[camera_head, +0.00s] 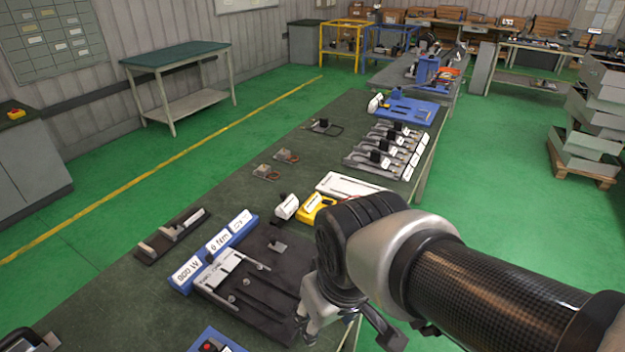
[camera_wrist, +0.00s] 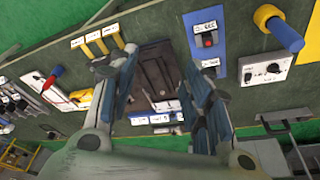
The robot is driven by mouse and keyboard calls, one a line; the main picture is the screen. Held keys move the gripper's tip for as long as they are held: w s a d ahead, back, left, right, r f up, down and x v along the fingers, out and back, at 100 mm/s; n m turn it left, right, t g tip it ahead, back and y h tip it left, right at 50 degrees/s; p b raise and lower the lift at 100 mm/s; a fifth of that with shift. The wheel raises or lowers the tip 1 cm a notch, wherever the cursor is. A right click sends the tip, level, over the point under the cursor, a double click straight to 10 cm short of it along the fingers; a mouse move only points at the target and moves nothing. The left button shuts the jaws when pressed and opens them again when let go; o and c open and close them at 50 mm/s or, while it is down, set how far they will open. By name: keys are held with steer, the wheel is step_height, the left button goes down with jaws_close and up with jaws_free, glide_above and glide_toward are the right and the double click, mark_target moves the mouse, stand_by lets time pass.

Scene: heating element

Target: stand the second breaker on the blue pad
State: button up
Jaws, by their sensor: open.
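A blue pad (camera_head: 228,346) shows at the bottom edge of the head view, partly cut off. In the wrist view the blue pad (camera_wrist: 193,22) lies beyond the right finger, with white labels. A dark block with a red part, seemingly a breaker (camera_wrist: 209,39), is on the pad; it also shows in the head view (camera_head: 208,346). I cannot pick out a second breaker for certain. My gripper (camera_wrist: 163,95) is open and empty, its fingers spread above the dark tray. In the head view my gripper (camera_head: 308,318) is partly hidden by my wrist.
The dark tray (camera_head: 284,263) with a white plate and rods lies on the bench (camera_head: 120,300), beside blue label blocks (camera_head: 215,243). A yellow meter (camera_head: 314,208) and a white board (camera_head: 345,186) lie farther back. A white panel with a knob (camera_wrist: 265,72) and a yellow-blue item (camera_wrist: 283,32) are at right.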

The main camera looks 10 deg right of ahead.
steer(key=s+d+r+m+t, duration=0.1)
steer(key=s+d+r+m, duration=0.2)
steer(key=s+d, duration=0.2)
steer(key=shift+s+d+r+m+t+h, duration=0.15)
steer(key=shift+s+d+m+t+h, duration=0.2)
steer(key=shift+s, duration=0.1)
stand_by(0.9)
